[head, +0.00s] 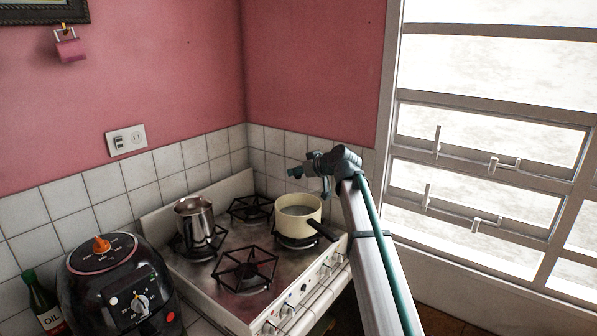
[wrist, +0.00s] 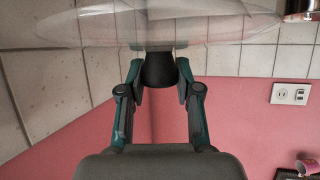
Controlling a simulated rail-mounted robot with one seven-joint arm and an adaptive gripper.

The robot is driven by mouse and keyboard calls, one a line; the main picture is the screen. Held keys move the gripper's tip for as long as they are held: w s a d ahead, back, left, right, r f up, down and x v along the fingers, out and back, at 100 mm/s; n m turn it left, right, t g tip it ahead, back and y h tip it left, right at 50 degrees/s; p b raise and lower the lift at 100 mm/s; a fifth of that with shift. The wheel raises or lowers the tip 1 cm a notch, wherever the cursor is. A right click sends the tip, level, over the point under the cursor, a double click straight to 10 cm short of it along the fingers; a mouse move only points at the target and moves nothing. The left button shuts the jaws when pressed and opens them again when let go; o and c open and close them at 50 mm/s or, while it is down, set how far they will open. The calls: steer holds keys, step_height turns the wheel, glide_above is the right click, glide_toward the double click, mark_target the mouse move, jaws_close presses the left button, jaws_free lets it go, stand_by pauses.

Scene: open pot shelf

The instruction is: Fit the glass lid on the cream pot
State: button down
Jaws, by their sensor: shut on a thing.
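The clear glass lid (wrist: 100,25) spans the top of the wrist view, seen nearly edge-on, with a dark knob (wrist: 159,72). My gripper (wrist: 160,75) is shut on the knob, one finger on each side of it. In the head view my gripper (head: 325,188) is over the stove's back right, just above the cream pot (head: 296,222). The cream pot stands upright on a burner, its dark handle toward the lower right. The lid's outline is too faint to make out in the head view, so I cannot tell whether it touches the pot.
A steel pot (head: 195,222) stands on the left burner; its edge also shows in the wrist view (wrist: 300,10). The front burner (head: 247,270) is bare. A black air fryer (head: 115,285) and an oil bottle (head: 42,303) stand at left. Tiled walls and a window (head: 490,150) border the stove.

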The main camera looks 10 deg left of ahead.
steer(key=shift+s+f+b, duration=0.1)
steer(key=shift+f+b, duration=0.25)
steer(key=shift+f, duration=0.25)
steer(key=shift+f, duration=0.15)
steer(key=shift+f+b, duration=0.45)
steer(key=shift+f, duration=1.9)
steer(key=shift+f+b, duration=0.7)
steer(key=shift+f+b, duration=0.35)
steer(key=shift+b, duration=0.2)
steer(key=c, duration=0.7)
jaws_free()
